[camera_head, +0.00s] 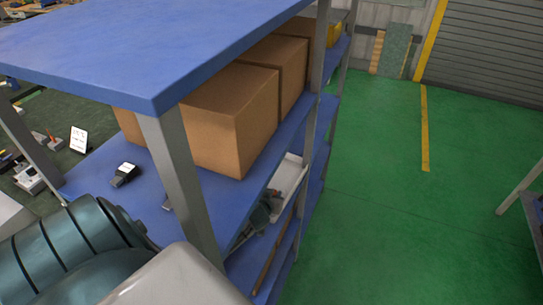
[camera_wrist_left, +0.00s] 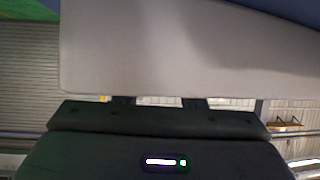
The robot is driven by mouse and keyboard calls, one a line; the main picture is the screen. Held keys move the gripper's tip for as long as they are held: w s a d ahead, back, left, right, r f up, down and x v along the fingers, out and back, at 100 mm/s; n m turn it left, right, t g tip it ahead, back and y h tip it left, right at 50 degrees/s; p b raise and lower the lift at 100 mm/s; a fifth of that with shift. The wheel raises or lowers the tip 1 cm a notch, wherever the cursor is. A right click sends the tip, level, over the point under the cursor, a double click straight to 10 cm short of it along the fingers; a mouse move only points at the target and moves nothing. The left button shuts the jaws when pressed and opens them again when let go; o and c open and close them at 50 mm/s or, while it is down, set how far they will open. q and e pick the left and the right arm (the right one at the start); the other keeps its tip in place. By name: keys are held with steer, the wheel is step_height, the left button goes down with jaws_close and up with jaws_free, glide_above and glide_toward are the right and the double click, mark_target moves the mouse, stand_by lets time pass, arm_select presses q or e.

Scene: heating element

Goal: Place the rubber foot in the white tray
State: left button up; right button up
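A white tray (camera_head: 289,176) lies on the shelf below the cardboard boxes, partly hidden by the post and the blue shelf edge. A dark grey shape (camera_head: 262,212), which looks like my left gripper, is at the tray's near end; whether it touches the tray is unclear. In the left wrist view, a dark gripper body shows, with two short dark pieces (camera_wrist_left: 158,101) apart before a broad pale slab (camera_wrist_left: 180,50). Whether they hold anything cannot be told. A small black object (camera_head: 124,174) lies on the middle shelf; I cannot tell if it is the rubber foot. My right gripper is not seen.
Cardboard boxes (camera_head: 236,117) fill the back of the middle shelf. A grey post (camera_head: 185,185) and the blue top shelf (camera_head: 130,45) stand close in front. The green floor (camera_head: 400,210) on the right is largely clear.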

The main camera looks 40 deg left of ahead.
arm_select(q)
steer(key=shift+o, duration=1.1)
steer(key=shift+r, duration=0.2)
steer(key=shift+s+d, duration=0.1)
steer(key=shift+s, duration=0.2)
steer(key=b+v, duration=0.4)
steer(key=v, duration=0.6)
steer(key=shift+d+r, duration=0.1)
steer(key=shift+s+d+r, duration=0.2)
steer(key=shift+s+r, duration=0.15)
steer(key=shift+s, duration=0.1)
